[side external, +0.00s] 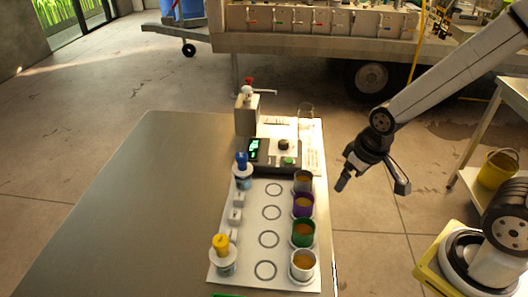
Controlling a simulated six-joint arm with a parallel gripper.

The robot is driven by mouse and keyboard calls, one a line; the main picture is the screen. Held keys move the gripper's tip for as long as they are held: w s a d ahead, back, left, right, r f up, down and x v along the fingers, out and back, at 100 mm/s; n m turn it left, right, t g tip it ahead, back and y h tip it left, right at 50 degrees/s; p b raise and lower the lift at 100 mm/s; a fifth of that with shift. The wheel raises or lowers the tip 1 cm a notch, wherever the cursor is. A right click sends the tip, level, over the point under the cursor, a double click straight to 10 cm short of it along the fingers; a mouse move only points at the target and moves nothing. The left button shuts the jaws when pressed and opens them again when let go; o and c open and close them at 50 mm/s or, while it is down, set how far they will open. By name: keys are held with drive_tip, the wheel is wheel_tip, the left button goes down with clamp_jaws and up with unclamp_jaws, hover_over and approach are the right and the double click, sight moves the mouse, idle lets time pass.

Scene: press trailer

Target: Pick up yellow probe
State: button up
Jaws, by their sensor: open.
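The yellow probe (221,244) stands upright in a round white holder (222,264) at the near left corner of a light tray (245,225) on the metal table. A similar blue probe (241,162) stands farther back on the tray's left side. My gripper (372,188) hangs in the air right of the table, its fingers apart and empty. It is well away from the yellow probe, to the right and farther back.
Several cups (303,264) line the tray's right side beside ringed marks. A device with a green display (255,147) and a red-topped valve (248,92) stand behind. The table's left side (130,220) is bare. A yellow bucket (497,171) is at far right.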

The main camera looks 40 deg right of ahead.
drive_tip(key=r+n+g, duration=0.1)
drive_tip(key=n+g, duration=0.2)
drive_tip(key=n, duration=0.8)
hover_over(220, 240)
drive_tip(key=shift+r, duration=0.2)
drive_tip(key=shift+f, duration=3.9)
drive_tip(key=c, duration=1.1)
drive_tip(key=shift+r, duration=0.2)
